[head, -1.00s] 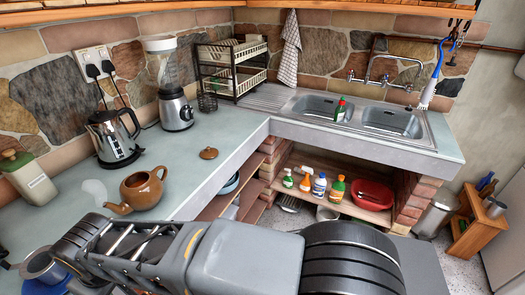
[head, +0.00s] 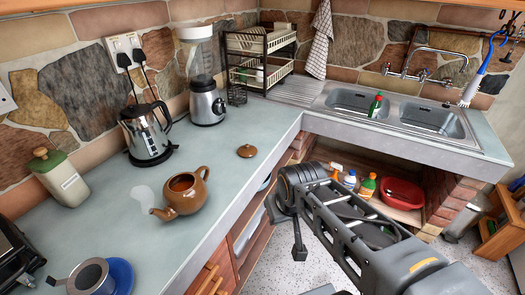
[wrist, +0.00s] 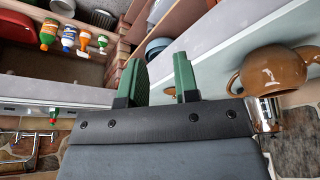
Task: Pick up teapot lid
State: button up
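The teapot lid (head: 246,151) is a small brown disc with a knob, lying on the grey-blue counter. The brown teapot (head: 185,191) stands open, nearer and to the left of it, with its spout to the left; it also shows at the right of the wrist view (wrist: 277,70). My gripper (wrist: 157,72) has two green fingers, held apart with nothing gripped between them. In the wrist view, a small brown patch shows low between the fingers, perhaps the lid. In the head view my arm is right of the counter edge, and the fingers cannot be made out.
A kettle (head: 149,134), a blender (head: 205,95) and a dish rack (head: 262,65) stand along the wall. Bottles and a red bowl (head: 402,193) sit under the sink. Counter around the lid is clear.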

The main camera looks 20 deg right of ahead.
aim_at(246, 151)
jog(key=u, duration=4.8)
jog(key=k, duration=2.1)
jog(key=z, duration=0.85)
